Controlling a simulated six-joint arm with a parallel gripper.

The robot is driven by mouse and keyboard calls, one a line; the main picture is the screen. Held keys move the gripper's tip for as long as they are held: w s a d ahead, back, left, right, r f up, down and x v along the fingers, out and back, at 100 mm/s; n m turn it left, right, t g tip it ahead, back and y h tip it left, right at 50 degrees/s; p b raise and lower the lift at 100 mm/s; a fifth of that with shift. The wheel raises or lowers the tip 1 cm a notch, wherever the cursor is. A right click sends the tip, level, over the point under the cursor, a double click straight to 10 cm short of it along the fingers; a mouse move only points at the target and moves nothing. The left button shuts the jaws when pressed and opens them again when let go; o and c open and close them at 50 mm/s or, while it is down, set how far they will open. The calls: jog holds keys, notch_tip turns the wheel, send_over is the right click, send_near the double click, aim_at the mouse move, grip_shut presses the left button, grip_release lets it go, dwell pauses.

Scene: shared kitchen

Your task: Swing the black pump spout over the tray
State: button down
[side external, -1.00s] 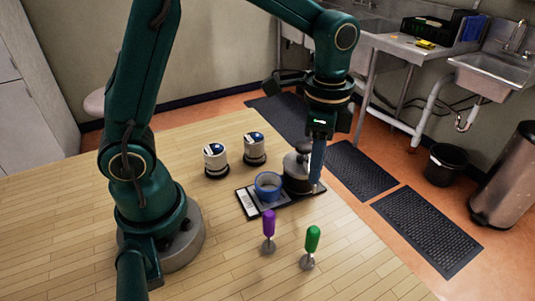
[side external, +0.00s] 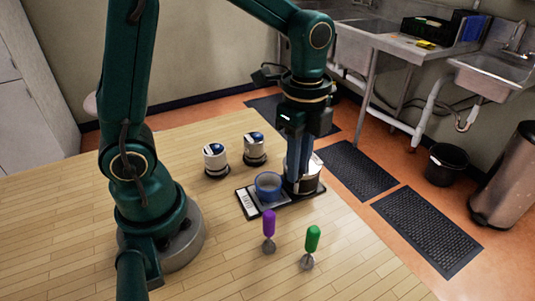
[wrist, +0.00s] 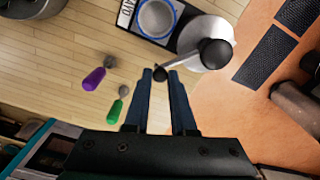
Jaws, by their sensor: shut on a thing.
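The pump shows in the wrist view as a round silver body (wrist: 200,30) with a black knob (wrist: 215,53). Its thin spout runs left from the knob to a black tip (wrist: 160,74). My gripper (wrist: 161,78) is shut on the spout at its tip, between the blue fingers. In the side view my gripper (side external: 296,176) stands in front of the pump (side external: 315,173) and hides its knob and spout. The pump stands on the right part of a flat black tray (side external: 283,201) with a white label. A blue-rimmed round cup (side external: 268,184) stands beside it.
A purple-handled tool (side external: 268,226) and a green-handled tool (side external: 312,240) stand in front. Floor mats (side external: 355,170) and a bin lie beyond the table's right edge.

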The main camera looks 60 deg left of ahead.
jog(key=a+m, duration=0.1)
jog(key=s+a+m, duration=0.1)
jog(key=m, duration=0.1)
jog(key=a+m, duration=0.1)
jog(key=m, duration=0.1)
jog(key=shift+s, duration=0.4)
jog(key=shift+s+a+m, duration=0.1)
jog(key=shift+a+m, duration=0.55)
jog(key=shift+m, duration=0.6)
jog(key=shift+s+a+m, duration=0.1)
jog(key=shift+a+m, duration=0.5)
jog(key=shift+m, duration=0.65)
jog(key=c, duration=0.7)
grip_release()
jog(key=shift+c, duration=0.2)
jog(key=shift+r, duration=2.6)
